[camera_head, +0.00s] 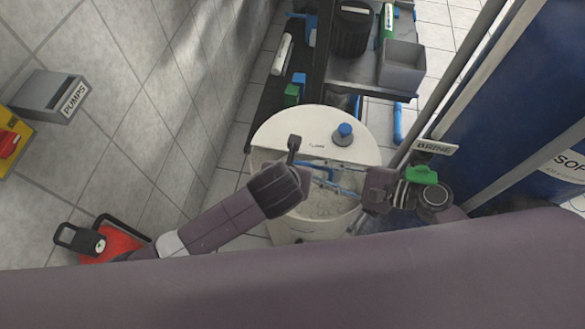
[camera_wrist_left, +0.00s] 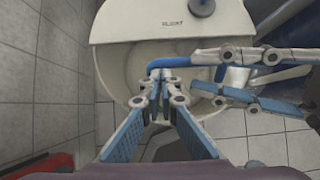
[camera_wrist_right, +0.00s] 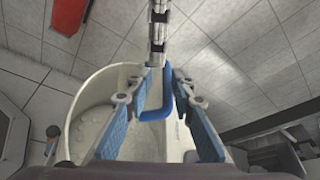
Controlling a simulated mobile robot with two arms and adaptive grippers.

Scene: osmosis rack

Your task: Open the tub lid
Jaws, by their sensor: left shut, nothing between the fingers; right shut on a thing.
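The white round tub (camera_head: 292,224) stands on the floor; it also shows in the right wrist view (camera_wrist_right: 98,92). Its flat rear top (camera_head: 300,130) carries a blue cap (camera_head: 344,130). In front of that is a pale, hollow-looking area; I cannot tell how far the lid is raised. A bent blue handle (camera_wrist_right: 160,113) shows over this area. My right gripper (camera_wrist_right: 160,85) is shut on the blue handle, reaching in from the right in the left wrist view. My left gripper (camera_wrist_left: 157,82) is shut and empty, its tips close to the handle's end. Arms hide parts of the tub.
A dark shelf with a grey bin (camera_head: 402,66) and a black container (camera_head: 351,28) stands behind the tub. A tiled wall is at left, with a PUMPS box (camera_head: 50,94). A blue tank (camera_head: 520,100) and BRINE sign (camera_head: 436,147) are at right.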

